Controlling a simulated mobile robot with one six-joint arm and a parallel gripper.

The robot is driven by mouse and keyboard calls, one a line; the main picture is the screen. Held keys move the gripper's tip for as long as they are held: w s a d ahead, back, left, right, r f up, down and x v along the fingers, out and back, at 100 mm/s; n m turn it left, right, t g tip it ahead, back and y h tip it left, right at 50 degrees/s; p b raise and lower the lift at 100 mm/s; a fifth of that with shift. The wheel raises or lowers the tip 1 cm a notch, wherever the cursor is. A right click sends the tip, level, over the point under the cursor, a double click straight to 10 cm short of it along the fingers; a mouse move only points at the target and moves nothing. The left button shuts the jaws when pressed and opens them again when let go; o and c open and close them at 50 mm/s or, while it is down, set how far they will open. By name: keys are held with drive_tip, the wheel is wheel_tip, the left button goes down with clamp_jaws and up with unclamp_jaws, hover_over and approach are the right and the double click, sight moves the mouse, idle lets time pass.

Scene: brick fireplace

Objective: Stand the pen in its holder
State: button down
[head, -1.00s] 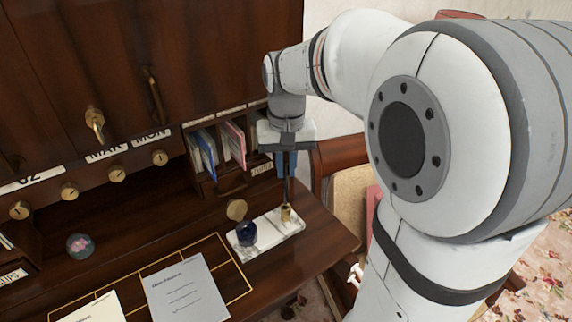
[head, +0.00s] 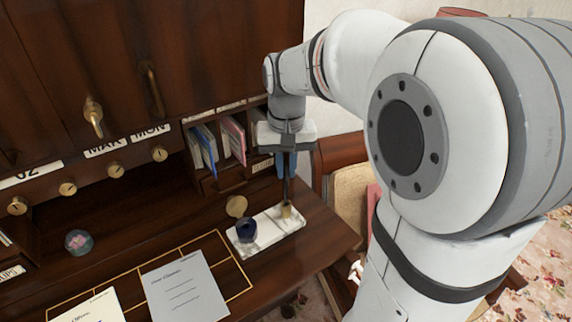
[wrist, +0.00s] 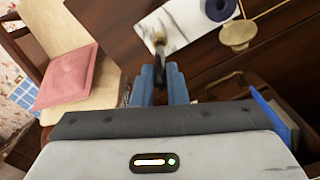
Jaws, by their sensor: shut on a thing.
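A dark, thin pen (head: 286,190) hangs nearly upright from my gripper (head: 286,177) in the head view. The blue fingers are shut on its upper part. Its lower end meets the small brass holder (head: 286,212) at the right end of the white marble base (head: 268,234). I cannot tell how far the tip is inside. In the wrist view the fingertips (wrist: 160,78) are close together, with the holder (wrist: 158,38) just beyond them. The pen is mostly hidden there.
A dark blue inkwell (head: 246,231) stands on the base left of the holder. A round brass disc (head: 236,206) is behind it. Papers (head: 185,288) lie on the desk at the front. Pigeonholes with envelopes (head: 232,140) are close left of my gripper. A chair (head: 345,180) stands to the right.

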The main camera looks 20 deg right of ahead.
sight(286, 191)
drive_tip(key=shift+f+b, duration=1.4)
drive_tip(key=shift+f, duration=0.55)
drive_tip(key=c, duration=1.4)
unclamp_jaws()
drive_tip(key=shift+o, duration=0.2)
drive_tip(key=shift+r, duration=0.1)
drive_tip(key=shift+r, duration=0.1)
wheel_tip(286, 191, up, 8)
drive_tip(key=shift+f, duration=0.2)
drive_tip(key=s+f+n+t, duration=0.2)
drive_tip(key=s+f, duration=0.7)
drive_tip(key=s, duration=0.5)
drive_tip(key=shift+a+f+t, duration=0.15)
drive_tip(key=shift+a+t, duration=0.2)
drive_tip(key=shift+t, duration=0.35)
